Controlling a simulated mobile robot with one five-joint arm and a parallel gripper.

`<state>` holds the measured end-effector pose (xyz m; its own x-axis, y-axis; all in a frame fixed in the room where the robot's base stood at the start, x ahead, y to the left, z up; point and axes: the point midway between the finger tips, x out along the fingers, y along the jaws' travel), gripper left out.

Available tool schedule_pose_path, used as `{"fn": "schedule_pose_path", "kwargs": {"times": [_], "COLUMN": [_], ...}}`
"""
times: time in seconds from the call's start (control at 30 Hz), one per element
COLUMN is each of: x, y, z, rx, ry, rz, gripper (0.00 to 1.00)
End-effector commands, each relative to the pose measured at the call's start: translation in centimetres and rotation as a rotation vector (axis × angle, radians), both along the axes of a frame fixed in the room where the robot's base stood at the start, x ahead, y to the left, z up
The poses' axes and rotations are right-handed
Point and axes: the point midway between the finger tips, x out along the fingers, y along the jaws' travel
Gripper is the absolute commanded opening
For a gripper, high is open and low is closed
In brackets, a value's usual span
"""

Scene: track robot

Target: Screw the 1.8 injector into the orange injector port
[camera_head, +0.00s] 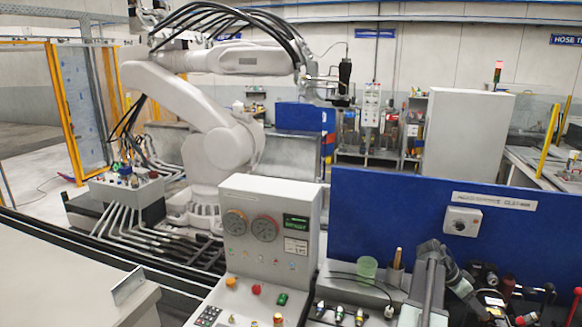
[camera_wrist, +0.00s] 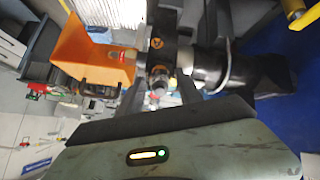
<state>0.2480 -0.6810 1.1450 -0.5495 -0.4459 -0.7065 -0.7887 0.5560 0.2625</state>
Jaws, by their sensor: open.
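In the wrist view, my gripper (camera_wrist: 161,88) shows as two dark fingers reaching up from a grey-green body with a small lit indicator. The fingers are apart. A small metallic fitting (camera_wrist: 158,77) shows between them, and I cannot tell whether it is an injector or touches a finger. A dark block beyond has small orange ring-like marks (camera_wrist: 157,43); I cannot tell whether one is the orange injector port. In the head view, several small injector-like parts (camera_head: 339,314) stand on the console at the bottom centre. No 1.8 label is readable.
An orange open hopper (camera_wrist: 95,52) is left of the fingers in the wrist view, with a black cylinder (camera_wrist: 245,72) to the right. The head view shows a gauge console (camera_head: 262,262), a blue panel (camera_head: 390,205), a green cup (camera_head: 367,268) and a large white robot arm (camera_head: 180,105).

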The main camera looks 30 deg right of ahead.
Motion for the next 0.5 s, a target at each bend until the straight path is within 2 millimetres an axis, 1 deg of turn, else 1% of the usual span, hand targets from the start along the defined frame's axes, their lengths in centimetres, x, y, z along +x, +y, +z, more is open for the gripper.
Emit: {"fn": "schedule_pose_path", "kwargs": {"times": [0.03, 0.13, 0.5], "x": [0.01, 0.01, 0.01], "y": [-0.01, -0.01, 0.01], "z": [0.00, 0.00, 0.00], "rx": [0.037, 0.084, 0.091], "ry": [0.030, 0.068, 0.074], "rz": [0.048, 0.107, 0.117], "gripper": [0.42, 0.42, 0.42]}}
